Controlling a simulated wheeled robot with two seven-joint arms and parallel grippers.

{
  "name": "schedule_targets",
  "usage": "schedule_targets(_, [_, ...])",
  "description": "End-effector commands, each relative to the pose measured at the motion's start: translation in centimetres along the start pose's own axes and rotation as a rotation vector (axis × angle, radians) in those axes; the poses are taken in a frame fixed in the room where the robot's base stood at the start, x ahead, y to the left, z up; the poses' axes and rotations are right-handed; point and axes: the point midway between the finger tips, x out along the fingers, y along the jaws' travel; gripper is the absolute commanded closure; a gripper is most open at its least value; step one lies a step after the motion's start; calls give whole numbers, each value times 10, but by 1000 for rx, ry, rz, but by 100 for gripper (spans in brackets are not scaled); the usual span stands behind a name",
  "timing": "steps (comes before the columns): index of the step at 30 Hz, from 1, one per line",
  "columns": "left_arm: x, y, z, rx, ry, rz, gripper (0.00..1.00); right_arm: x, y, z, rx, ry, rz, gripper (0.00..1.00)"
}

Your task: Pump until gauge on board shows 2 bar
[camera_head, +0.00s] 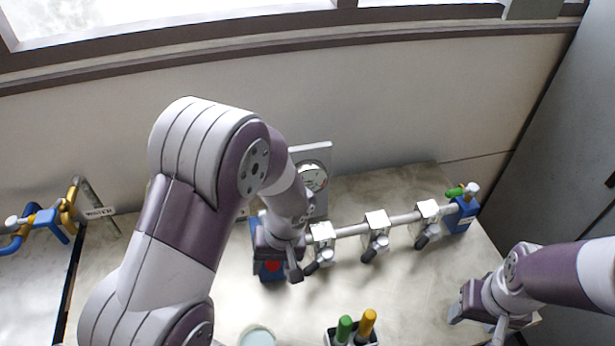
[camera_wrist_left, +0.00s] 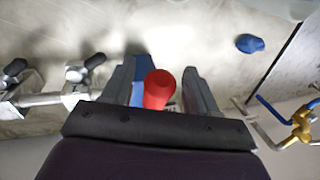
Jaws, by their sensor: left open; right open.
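The gauge (camera_head: 314,177) is a white dial on an upright board (camera_head: 318,152), partly behind my left arm; its reading is too small to tell. A blue block (camera_head: 272,277) with a red part stands at the left end of a pipe. My left gripper (camera_head: 278,258) is over it, hiding most of it. In the left wrist view, the red handle (camera_wrist_left: 159,88) stands between the open fingers of my left gripper (camera_wrist_left: 160,78), with blue (camera_wrist_left: 139,93) behind it. I cannot tell whether the fingers touch it. My right gripper (camera_head: 478,322) is open and empty at the lower right.
A pipe (camera_head: 350,231) with several white, black-levered valves (camera_head: 377,227) runs right to a blue block (camera_head: 461,213) with a green part. A holder (camera_head: 349,338) with green and yellow handles and a pale round vessel (camera_head: 257,337) are in front. Blue-and-yellow pipework (camera_head: 45,218) is left.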

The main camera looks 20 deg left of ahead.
Motion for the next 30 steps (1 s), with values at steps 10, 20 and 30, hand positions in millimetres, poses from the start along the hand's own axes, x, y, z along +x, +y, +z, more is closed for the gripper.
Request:
schedule_targets(10, [0, 0, 0, 0, 0, 0, 96, 0, 0, 0, 0, 0, 0, 42])
schedule_targets(20, [-1, 0, 0, 0, 1, 0, 96, 0, 0, 0, 0, 0, 0, 42])
schedule_targets(30, [-1, 0, -1, 0, 2, 1, 96, 0, 0, 0, 0, 0, 0, 42])
